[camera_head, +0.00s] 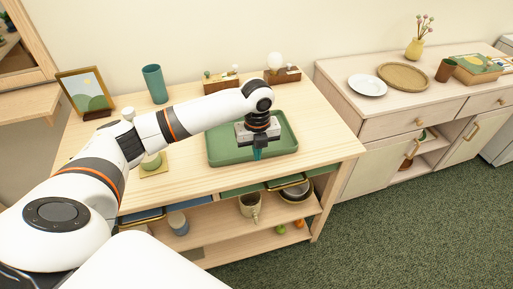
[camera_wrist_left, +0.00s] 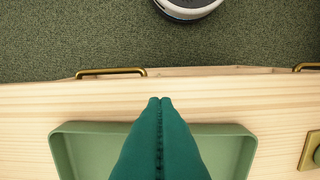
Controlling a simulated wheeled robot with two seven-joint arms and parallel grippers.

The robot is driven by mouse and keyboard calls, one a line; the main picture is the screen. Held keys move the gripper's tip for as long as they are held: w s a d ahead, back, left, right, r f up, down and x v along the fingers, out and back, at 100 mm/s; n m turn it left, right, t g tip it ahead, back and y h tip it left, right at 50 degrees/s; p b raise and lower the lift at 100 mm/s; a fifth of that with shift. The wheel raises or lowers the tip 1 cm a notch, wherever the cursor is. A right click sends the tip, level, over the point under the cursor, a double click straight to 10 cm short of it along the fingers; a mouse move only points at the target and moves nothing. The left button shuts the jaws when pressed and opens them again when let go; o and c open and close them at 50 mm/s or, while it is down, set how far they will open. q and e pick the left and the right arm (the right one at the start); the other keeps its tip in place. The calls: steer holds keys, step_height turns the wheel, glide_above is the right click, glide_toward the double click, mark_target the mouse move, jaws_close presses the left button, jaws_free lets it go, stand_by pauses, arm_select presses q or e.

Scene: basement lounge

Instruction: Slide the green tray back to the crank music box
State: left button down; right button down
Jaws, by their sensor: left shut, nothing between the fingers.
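The green tray (camera_head: 222,150) lies on the wooden sideboard top, and it shows in the left wrist view (camera_wrist_left: 75,150). Two small wooden boxes stand behind it against the wall: one with small green and white pieces (camera_head: 221,87), one with a white globe (camera_head: 283,76). I cannot tell which is the crank music box. My left gripper (camera_head: 257,155) points down over the tray's front part, shut and empty. In the left wrist view its green fingers (camera_wrist_left: 160,100) are together and hide part of the tray. I cannot tell whether they touch it. My right gripper is out of view.
A teal cup (camera_head: 154,84) and a picture frame (camera_head: 86,92) stand at the back left. A green object on a small mat (camera_head: 153,170) sits left of the tray. Bare wood lies right of the tray. Brass handles (camera_wrist_left: 110,72) line the front edge.

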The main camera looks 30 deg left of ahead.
mark_target(254, 165)
arm_select(q)
step_height(254, 165, down, 6)
steer(key=shift+w+a+f+p, duration=0.2)
steer(key=shift+w+a+p, duration=0.1)
steer(key=shift+w+a, duration=0.2)
steer(key=shift+w+a+f+p, duration=0.2)
steer(key=shift+w+a+p, duration=0.05)
steer(key=shift+w+a, duration=0.55)
steer(key=shift+a, duration=0.2)
